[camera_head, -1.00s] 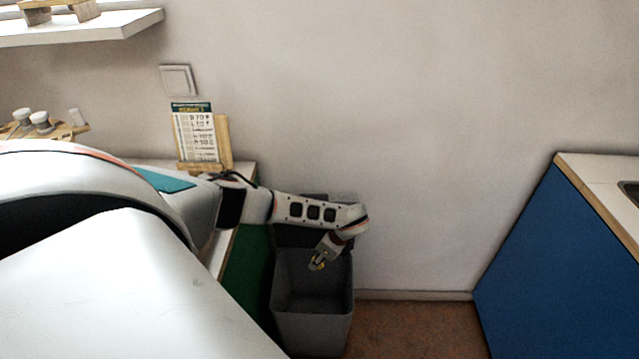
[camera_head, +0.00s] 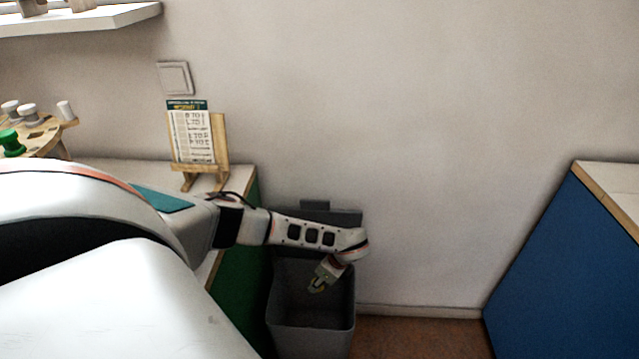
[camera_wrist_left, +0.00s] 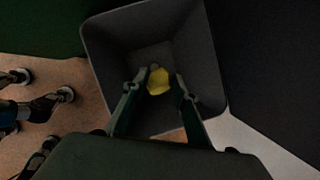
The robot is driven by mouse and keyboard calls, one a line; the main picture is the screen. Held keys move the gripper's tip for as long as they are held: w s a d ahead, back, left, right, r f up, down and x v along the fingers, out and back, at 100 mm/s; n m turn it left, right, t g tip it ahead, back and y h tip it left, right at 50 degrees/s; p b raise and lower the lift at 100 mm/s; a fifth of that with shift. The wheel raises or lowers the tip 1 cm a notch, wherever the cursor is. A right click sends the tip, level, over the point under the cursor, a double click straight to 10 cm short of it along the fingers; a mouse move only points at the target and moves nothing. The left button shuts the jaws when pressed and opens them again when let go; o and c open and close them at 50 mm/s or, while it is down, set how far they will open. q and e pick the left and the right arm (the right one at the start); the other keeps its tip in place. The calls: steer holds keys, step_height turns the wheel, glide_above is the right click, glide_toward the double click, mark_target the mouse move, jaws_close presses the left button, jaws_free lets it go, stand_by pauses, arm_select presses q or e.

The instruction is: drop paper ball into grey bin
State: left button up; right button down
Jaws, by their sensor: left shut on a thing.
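The grey bin (camera_head: 312,335) stands on the floor against the green side of the left counter, with its top open. It also shows in the left wrist view (camera_wrist_left: 203,50), its walls surrounding my gripper's fingers. My left gripper (camera_head: 319,285) points down over the bin's opening. In the left wrist view the left gripper (camera_wrist_left: 158,88) is shut on the yellow paper ball (camera_wrist_left: 158,81), which sits between the fingertips above the bin's floor. My right gripper is not in view.
The left counter (camera_head: 240,190) carries a small wooden easel with a printed card (camera_head: 192,133) and a wooden rack with pegs (camera_head: 40,130). A blue cabinet (camera_head: 570,270) stands at the right. The floor (camera_head: 420,338) between bin and cabinet is clear.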

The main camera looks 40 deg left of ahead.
arm_select(q)
steer(key=o, duration=0.8)
steer(key=shift+c, duration=0.2)
steer(key=v, duration=1.2)
